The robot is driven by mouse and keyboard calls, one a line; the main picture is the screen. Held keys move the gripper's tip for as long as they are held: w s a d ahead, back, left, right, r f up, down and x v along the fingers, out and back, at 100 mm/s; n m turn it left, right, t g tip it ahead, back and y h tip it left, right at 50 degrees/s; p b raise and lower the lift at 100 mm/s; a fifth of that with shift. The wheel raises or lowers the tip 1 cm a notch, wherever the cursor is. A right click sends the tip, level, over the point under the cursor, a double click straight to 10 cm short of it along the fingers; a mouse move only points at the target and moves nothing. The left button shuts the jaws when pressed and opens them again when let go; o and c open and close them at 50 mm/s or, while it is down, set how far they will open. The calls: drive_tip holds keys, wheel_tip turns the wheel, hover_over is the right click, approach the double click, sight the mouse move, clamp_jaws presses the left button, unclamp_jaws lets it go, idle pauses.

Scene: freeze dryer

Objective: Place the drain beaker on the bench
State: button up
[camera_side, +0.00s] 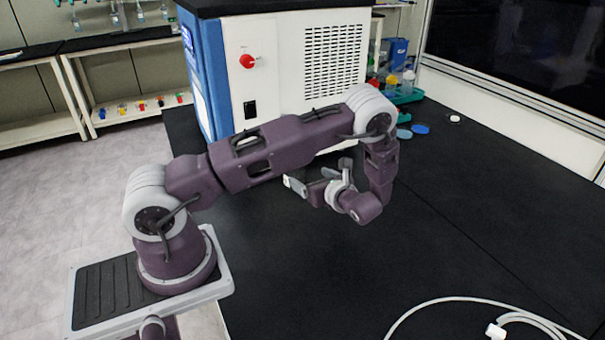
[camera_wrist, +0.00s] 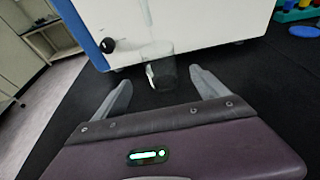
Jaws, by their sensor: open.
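A clear beaker (camera_wrist: 162,66) shows in the wrist view in front of the freeze dryer's white face (camera_wrist: 190,22). A pale, thin piece shows at its left side. I cannot tell for sure whether its base rests on the black bench. My gripper (camera_wrist: 160,79) is open, with one grey finger to the left of the beaker and one to the right. The fingers appear apart from it, and the beaker looks a little beyond the fingertips. In the side view my gripper (camera_side: 318,178) is low in front of the freeze dryer (camera_side: 285,75); I cannot make out the beaker there.
The black bench (camera_side: 480,220) is wide and clear to the right. A white hose (camera_side: 450,300) lies at its front. Coloured lids (camera_side: 420,129) and a green rack (camera_side: 405,96) stand at the back right. In the wrist view a pale tube (camera_wrist: 146,12) hangs above the beaker.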

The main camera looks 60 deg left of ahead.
drive_tip(key=shift+d+r, duration=0.3)
drive_tip(key=shift+d, duration=0.15)
drive_tip(key=s+d+r+n+g+h, duration=0.1)
drive_tip(key=s+d+r+n+h, duration=0.4)
drive_tip(key=r, duration=0.4)
drive_tip(key=s+d+r+n+h, duration=0.3)
drive_tip(key=s+d+r+n, duration=0.25)
drive_tip(key=r, duration=0.35)
drive_tip(key=s+d+r+n+t+h, duration=0.3)
drive_tip(key=s+d+r, duration=0.1)
drive_tip(key=s+d, duration=0.2)
drive_tip(key=s+d+r+n+t+h, duration=0.3)
drive_tip(key=s+d, duration=0.3)
drive_tip(key=d, duration=0.2)
drive_tip(key=shift+d+r+n+t+h, duration=0.3)
drive_tip(key=shift+d+r+n, duration=0.1)
drive_tip(key=shift+n, duration=0.35)
drive_tip(key=shift+o, duration=0.3)
